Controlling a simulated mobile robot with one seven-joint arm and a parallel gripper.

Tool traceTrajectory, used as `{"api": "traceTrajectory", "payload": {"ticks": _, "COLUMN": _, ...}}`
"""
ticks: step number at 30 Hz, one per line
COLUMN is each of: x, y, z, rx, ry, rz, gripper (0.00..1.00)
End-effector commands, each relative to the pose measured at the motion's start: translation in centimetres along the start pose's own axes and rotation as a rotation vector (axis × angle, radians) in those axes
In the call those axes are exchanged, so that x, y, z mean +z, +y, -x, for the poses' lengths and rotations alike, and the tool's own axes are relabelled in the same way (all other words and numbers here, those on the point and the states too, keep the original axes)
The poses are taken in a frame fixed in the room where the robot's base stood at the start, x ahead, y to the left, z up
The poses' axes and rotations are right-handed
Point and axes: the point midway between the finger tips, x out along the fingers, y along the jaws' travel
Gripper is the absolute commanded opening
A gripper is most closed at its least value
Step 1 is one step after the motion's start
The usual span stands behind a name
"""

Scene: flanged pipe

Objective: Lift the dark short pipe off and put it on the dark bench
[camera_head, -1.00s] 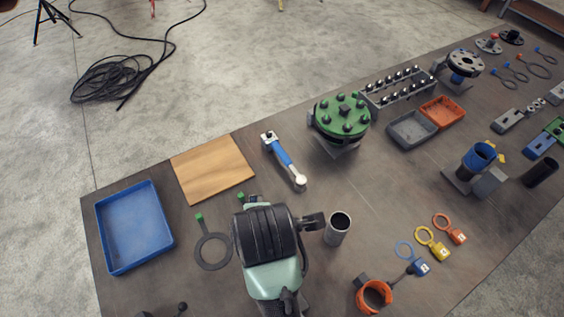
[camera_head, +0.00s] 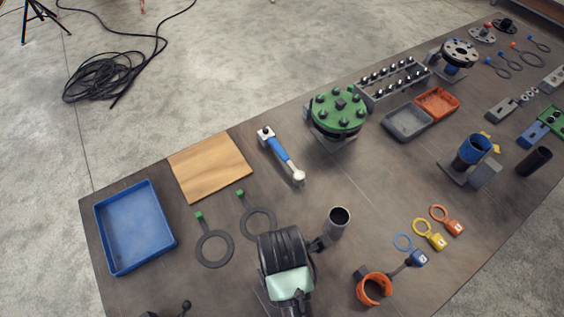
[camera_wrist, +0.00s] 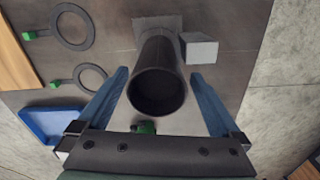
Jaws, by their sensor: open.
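The dark short pipe (camera_wrist: 157,92) shows in the wrist view, its round open mouth facing the camera. Its far end meets a grey plate (camera_wrist: 150,24), beside a pale block (camera_wrist: 201,49). My gripper (camera_wrist: 160,80) is open, with one blue finger on each side of the pipe. I cannot tell whether either finger touches it. In the head view my arm covers this pipe and the fingers. The dark bench (camera_head: 205,290) is the wide brown-grey tabletop under everything.
Two green-tagged rings (camera_head: 214,248) (camera_head: 259,223), a blue tray (camera_head: 134,227) and a wooden board (camera_head: 210,167) lie to the left. Bare bench shows between the tray and rings.

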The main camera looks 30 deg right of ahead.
Motion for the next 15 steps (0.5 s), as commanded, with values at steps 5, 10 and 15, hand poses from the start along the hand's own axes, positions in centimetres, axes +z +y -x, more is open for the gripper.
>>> {"api": "traceTrajectory", "payload": {"ticks": 5, "x": 0.1, "y": 0.1, "z": -1.8, "rx": -0.005, "ry": 0.001, "rz": 0.000, "gripper": 1.00}}
{"api": "traceTrajectory", "payload": {"ticks": 10, "x": 0.2, "y": 0.2, "z": -4.0, "rx": -0.004, "ry": 0.000, "rz": 0.001, "gripper": 1.00}}
{"api": "traceTrajectory", "payload": {"ticks": 15, "x": 0.2, "y": 0.2, "z": -4.9, "rx": -0.001, "ry": 0.000, "rz": 0.001, "gripper": 1.00}}
